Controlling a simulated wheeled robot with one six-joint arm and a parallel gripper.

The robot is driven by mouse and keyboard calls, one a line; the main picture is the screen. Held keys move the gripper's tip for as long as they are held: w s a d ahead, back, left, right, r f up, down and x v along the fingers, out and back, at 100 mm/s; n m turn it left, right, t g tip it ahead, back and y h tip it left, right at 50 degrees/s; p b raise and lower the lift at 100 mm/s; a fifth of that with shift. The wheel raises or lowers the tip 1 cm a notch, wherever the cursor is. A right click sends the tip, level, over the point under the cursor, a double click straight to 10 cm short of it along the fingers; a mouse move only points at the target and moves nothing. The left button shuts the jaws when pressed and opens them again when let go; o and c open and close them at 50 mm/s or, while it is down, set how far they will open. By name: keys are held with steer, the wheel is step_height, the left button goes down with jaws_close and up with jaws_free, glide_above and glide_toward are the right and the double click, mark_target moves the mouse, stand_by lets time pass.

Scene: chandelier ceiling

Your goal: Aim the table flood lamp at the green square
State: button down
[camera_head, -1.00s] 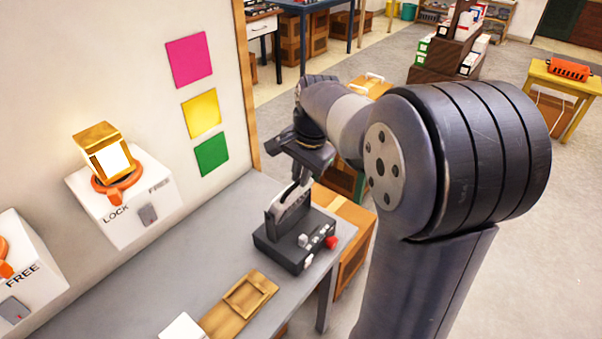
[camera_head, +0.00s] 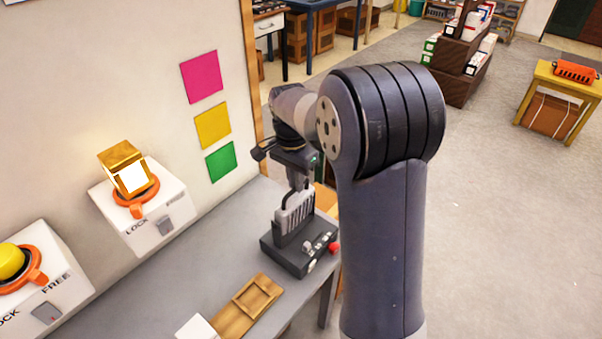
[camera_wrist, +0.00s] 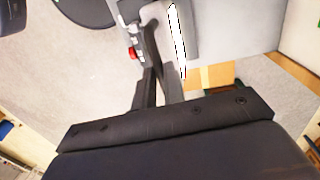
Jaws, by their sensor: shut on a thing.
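The table flood lamp (camera_head: 295,213) has a black base with small switches and a red knob, and a ribbed head. It stands on the grey table below my arm. The ribbed back of its head faces the camera, so the lit face is hidden there. My gripper (camera_head: 299,180) is shut on the upper part of the lamp; the exact grip is hard to see. In the wrist view the lamp's bright face (camera_wrist: 177,42) shows as a thin white strip. The green square (camera_head: 220,162) is on the wall, left of the lamp, below the yellow and pink squares.
A yellow square (camera_head: 212,126) and a pink square (camera_head: 201,77) are above the green one. A gold lamp (camera_head: 126,169) sits on a white LOCK/FREE box at left, with another box (camera_head: 42,283) nearer. A wooden tray (camera_head: 250,303) lies on the table (camera_head: 190,267).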

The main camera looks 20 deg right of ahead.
steer(key=shift+w+a, duration=0.4)
steer(key=shift+w, duration=0.1)
steer(key=c, duration=1.5)
jaws_free()
steer(key=shift+r, duration=0.1)
steer(key=r, duration=1)
steer(key=shift+w+a+r+b, duration=0.2)
steer(key=shift+w+r+b, duration=0.1)
steer(key=shift+b, duration=0.1)
steer(key=shift+f, duration=0.1)
